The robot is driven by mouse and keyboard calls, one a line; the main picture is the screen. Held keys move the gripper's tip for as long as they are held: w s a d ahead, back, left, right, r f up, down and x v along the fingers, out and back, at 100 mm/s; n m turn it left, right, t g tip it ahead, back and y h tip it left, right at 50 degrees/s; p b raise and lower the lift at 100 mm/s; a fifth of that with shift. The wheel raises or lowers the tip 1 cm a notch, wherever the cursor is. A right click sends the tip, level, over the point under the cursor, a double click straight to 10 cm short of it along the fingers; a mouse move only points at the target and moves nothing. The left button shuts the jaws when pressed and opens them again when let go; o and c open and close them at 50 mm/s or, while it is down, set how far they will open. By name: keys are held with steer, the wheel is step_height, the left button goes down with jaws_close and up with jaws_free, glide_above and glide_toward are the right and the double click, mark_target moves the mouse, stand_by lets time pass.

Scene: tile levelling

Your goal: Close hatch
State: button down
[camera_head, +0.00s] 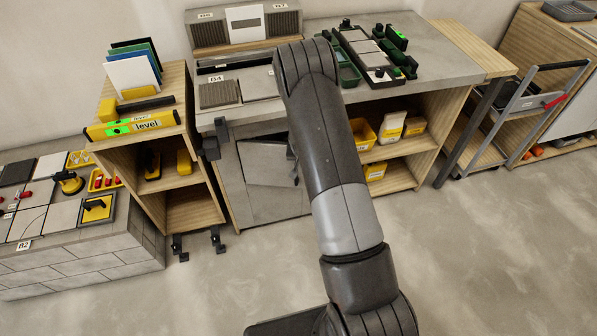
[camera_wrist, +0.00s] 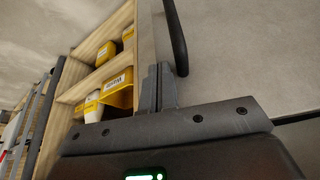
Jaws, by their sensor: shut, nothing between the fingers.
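The hatch (camera_head: 262,170) is a grey panel low in the front of the grey workbench, left of my arm in the head view. It looks tilted out of line with the front around it, so it seems ajar. In the wrist view a grey panel (camera_wrist: 240,55), apparently the hatch, fills the right side, with a dark bar handle (camera_wrist: 177,38) on it. My gripper (camera_wrist: 160,72) is shut and empty, its fingertips just left of the handle's lower end. I cannot tell whether they touch it. In the head view my arm hides the gripper and part of the hatch.
Open wooden shelves with yellow bins (camera_head: 363,134) stand right of the hatch; they also show in the wrist view (camera_wrist: 118,90). A wooden shelf unit with a level (camera_head: 135,126) stands to the left. A trolley (camera_head: 520,105) is at right. The floor in front is clear.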

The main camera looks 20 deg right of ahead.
steer(key=w+d+n, duration=0.1)
steer(key=w+d, duration=0.1)
steer(key=w, duration=0.3)
steer(key=shift+w+y, duration=0.3)
steer(key=shift+w, duration=0.05)
steer(key=shift+a, duration=0.1)
